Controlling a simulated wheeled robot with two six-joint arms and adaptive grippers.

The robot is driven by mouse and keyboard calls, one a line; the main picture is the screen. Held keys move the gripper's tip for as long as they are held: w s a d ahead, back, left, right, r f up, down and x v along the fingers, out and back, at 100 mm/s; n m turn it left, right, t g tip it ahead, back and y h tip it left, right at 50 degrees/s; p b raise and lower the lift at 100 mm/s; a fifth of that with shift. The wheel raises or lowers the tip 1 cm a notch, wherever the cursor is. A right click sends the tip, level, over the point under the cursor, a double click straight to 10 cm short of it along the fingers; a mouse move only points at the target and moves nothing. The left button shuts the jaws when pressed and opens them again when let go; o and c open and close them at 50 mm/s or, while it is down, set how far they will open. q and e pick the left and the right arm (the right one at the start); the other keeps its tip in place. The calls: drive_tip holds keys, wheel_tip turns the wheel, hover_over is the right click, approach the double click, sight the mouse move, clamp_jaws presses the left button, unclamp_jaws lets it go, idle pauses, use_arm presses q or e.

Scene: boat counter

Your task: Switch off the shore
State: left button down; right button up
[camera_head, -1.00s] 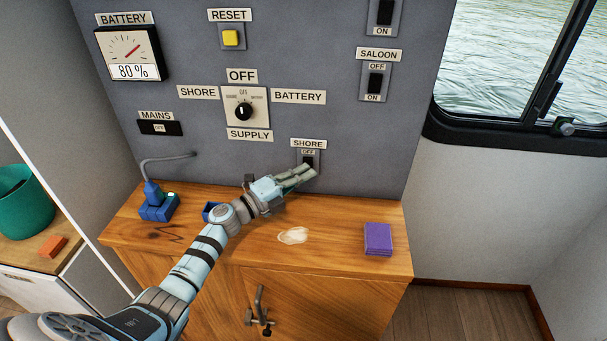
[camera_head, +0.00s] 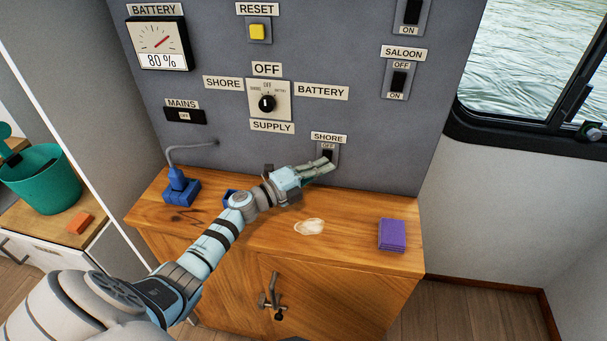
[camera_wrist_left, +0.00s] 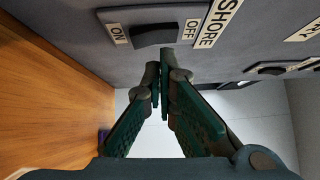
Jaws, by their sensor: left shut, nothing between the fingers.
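The shore switch (camera_head: 328,154) is a dark rocker on a grey plate, low on the grey panel under a SHORE label (camera_head: 328,137). Its OFF mark is at the top. The wrist view shows the rocker (camera_wrist_left: 155,36) between an ON mark (camera_wrist_left: 118,33) and an OFF mark (camera_wrist_left: 193,32). I cannot tell which side is pressed in. My left gripper (camera_head: 330,163) is shut and empty, its fingertips (camera_wrist_left: 161,67) close to the switch. I cannot tell whether they touch it. The fingers hide the switch's lower part in the head view. My right gripper is not in view.
The supply knob (camera_head: 267,103) points up to OFF, and the mains display (camera_head: 184,116) reads OFF.

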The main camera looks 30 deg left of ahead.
use_arm(q)
drive_tip(key=s+a+r, duration=0.1)
drive_tip(key=s+a, duration=0.1)
drive_tip(key=s, duration=1)
drive_tip(key=shift+a+r, duration=0.4)
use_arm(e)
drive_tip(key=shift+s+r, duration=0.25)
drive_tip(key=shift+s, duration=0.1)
